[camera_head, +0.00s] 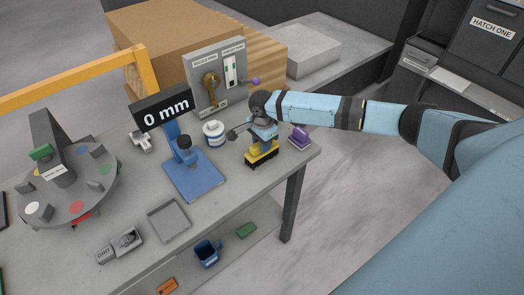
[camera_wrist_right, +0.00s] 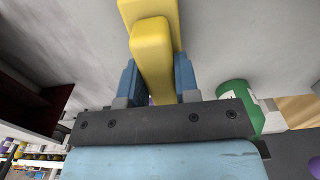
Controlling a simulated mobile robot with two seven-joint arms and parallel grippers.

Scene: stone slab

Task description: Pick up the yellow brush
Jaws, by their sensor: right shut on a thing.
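The yellow brush (camera_head: 262,152) has a yellow body with dark bristles below and is upright near the right end of the stone-grey bench. My right gripper (camera_head: 263,138) is over it, pointing down, with its fingers on the upper part of the brush. In the right wrist view the yellow brush (camera_wrist_right: 152,45) sits between the two blue fingers of the right gripper (camera_wrist_right: 157,82), which are shut on it. I cannot tell whether the bristles touch the bench top. My left gripper is not in view.
A purple block (camera_head: 299,137) lies just right of the brush. A white and blue pot (camera_head: 214,133) and a blue stand with a "0 mm" display (camera_head: 160,112) are to the left. A grey tray (camera_head: 168,220) lies nearer the front. The bench edge is close below the brush.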

